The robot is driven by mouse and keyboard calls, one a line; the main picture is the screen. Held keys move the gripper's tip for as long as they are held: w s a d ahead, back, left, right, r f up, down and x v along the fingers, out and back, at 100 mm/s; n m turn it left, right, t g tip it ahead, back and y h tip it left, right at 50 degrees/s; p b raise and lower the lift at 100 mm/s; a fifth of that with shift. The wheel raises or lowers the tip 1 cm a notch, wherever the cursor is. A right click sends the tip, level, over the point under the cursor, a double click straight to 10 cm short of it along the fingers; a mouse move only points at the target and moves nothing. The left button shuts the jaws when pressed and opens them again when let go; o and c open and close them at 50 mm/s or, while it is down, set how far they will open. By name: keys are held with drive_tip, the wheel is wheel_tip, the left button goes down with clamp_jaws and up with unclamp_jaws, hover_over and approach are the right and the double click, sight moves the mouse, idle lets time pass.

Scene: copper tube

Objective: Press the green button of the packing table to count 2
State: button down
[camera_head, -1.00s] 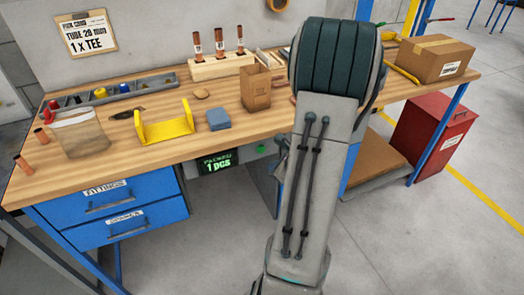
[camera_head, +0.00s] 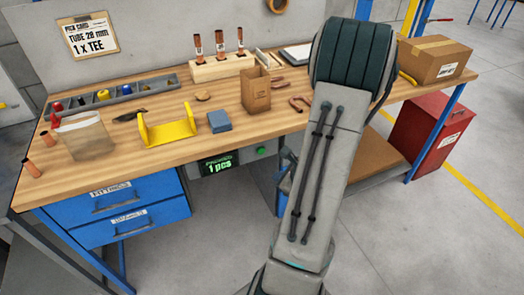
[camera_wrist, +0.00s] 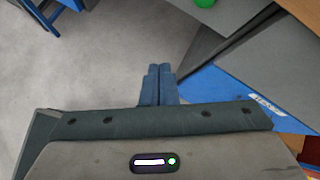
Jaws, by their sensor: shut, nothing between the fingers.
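The green button (camera_head: 261,151) sits on the front edge of the packing table (camera_head: 165,170), just right of the count display (camera_head: 217,164), which reads "1 pcs". In the wrist view a green round thing (camera_wrist: 204,3), likely the button, shows at the top edge. My gripper (camera_wrist: 158,68) is in the wrist view with its two fingers together and nothing between them. It is apart from the button. In the head view my arm hides most of the gripper.
On the table are a yellow holder (camera_head: 167,127), a blue-grey block (camera_head: 219,121), a brown paper bag (camera_head: 255,92) and a wooden rack of copper tubes (camera_head: 221,67). Blue drawers (camera_head: 120,205) are under the left side. A red cabinet (camera_head: 432,133) stands at the right.

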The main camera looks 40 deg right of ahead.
sight(261, 151)
drive_tip(key=w+d+p, duration=0.1)
drive_tip(key=w+d, duration=0.1)
drive_tip(key=w, duration=0.6)
drive_tip(key=shift+w, duration=0.3)
drive_tip(key=shift+w+d, duration=0.1)
idle(1.9)
drive_tip(key=shift+w, duration=0.3)
drive_tip(key=shift+w+d, duration=0.15)
drive_tip(key=shift+w, duration=0.35)
idle(0.9)
drive_tip(key=shift+s, duration=0.1)
drive_tip(key=shift+s+a+b, duration=0.25)
drive_tip(key=shift+s+b, duration=0.35)
drive_tip(key=shift+s, duration=0.2)
drive_tip(key=shift+s, duration=0.1)
